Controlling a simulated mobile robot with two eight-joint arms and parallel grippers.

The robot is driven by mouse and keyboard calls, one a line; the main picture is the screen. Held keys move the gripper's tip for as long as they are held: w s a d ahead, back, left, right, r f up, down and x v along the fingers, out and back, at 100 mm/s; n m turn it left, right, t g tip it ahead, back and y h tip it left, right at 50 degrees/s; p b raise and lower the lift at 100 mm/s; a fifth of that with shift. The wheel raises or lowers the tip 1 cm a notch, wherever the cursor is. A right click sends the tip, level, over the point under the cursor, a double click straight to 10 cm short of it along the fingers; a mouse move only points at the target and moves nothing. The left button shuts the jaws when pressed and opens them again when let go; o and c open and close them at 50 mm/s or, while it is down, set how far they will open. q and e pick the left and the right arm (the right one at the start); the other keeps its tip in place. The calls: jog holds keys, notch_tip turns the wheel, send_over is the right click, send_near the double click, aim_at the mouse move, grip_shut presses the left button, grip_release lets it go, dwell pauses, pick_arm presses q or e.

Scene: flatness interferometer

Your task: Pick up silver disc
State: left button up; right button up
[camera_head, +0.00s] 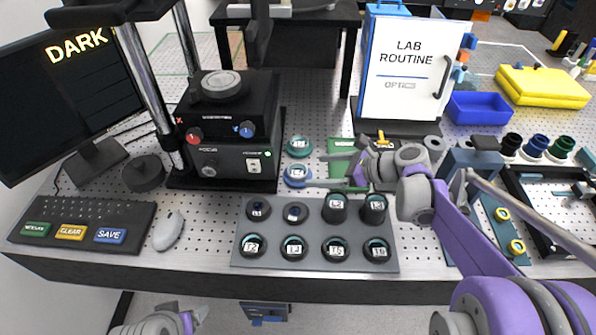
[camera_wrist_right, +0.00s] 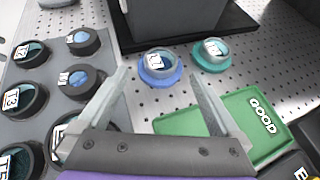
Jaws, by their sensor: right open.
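A silver-grey round disc (camera_head: 222,82) lies on top of the black interferometer (camera_head: 228,125). My right gripper (camera_head: 316,170) is open and empty, low over the bench right of the instrument. Its fingertips point at a blue-rimmed disc with a label (camera_head: 297,175). In the right wrist view this blue-rimmed disc (camera_wrist_right: 160,67) sits between and just beyond the fingertips (camera_wrist_right: 160,73). A teal-rimmed disc (camera_head: 299,146) sits behind it and also shows in the wrist view (camera_wrist_right: 210,54). My left gripper (camera_head: 185,318) is at the bottom edge, partly cut off, away from the bench top.
A grey tray (camera_head: 318,259) holds several dark labelled discs in front. A green GOOD tray (camera_head: 341,150) lies partly under my right gripper. The LAB ROUTINE board (camera_head: 410,75) stands behind. A monitor (camera_head: 65,85), keyboard (camera_head: 85,222) and mouse (camera_head: 168,232) are left.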

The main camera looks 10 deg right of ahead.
aim_at(300, 171)
jog(key=x, duration=0.5)
jog(key=shift+w+a+f, duration=0.1)
jog(key=shift+w+a, duration=0.1)
jog(key=shift+w, duration=0.1)
jog(key=shift+c, duration=0.3)
jog(key=c, duration=1.4)
